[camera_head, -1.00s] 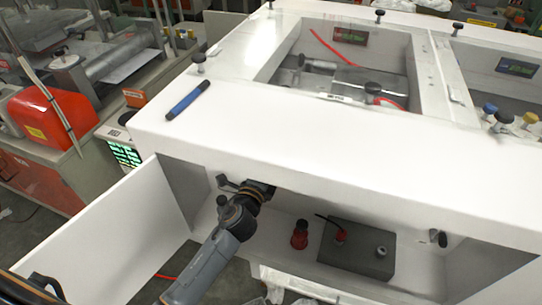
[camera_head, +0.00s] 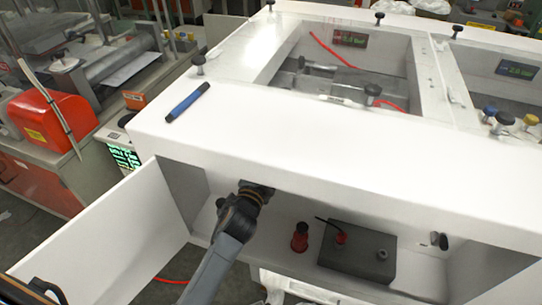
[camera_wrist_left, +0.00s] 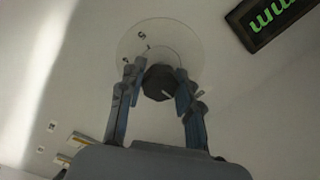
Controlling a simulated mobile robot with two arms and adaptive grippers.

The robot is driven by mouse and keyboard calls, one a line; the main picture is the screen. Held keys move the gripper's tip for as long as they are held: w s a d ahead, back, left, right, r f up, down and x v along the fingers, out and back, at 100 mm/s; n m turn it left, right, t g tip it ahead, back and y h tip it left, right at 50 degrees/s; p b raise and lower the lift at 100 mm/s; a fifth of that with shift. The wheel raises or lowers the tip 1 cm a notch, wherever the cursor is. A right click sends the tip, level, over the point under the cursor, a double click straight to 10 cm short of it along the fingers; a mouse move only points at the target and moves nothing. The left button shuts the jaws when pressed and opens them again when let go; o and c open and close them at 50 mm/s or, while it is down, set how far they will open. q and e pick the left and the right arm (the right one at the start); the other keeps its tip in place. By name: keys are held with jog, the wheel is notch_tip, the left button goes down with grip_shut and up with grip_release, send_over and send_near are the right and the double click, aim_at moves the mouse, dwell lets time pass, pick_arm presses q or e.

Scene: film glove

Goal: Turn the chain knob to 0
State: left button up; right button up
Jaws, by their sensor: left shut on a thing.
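The dark chain knob (camera_wrist_left: 158,82) sits on a round pale dial (camera_wrist_left: 150,40) in the left wrist view. A light pointer line on the knob points to the lower right, towards a small mark on the dial's edge. The dial's marks are too small and blurred to read surely. My left gripper (camera_wrist_left: 156,86) has a finger on each side of the knob and is shut on it. In the head view the left gripper (camera_head: 259,190) reaches up under the front edge of the white machine (camera_head: 310,140), where the knob is hidden. My right gripper is out of view.
A white door (camera_head: 115,235) stands open at left. A blue marker (camera_head: 187,102) lies on top. A green-lit display (camera_wrist_left: 275,18) is near the dial.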

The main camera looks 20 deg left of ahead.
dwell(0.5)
pick_arm(q)
jog(key=o, duration=1.2)
jog(key=s, duration=1.2)
jog(key=shift+a, duration=0.2)
jog(key=shift+a, duration=0.1)
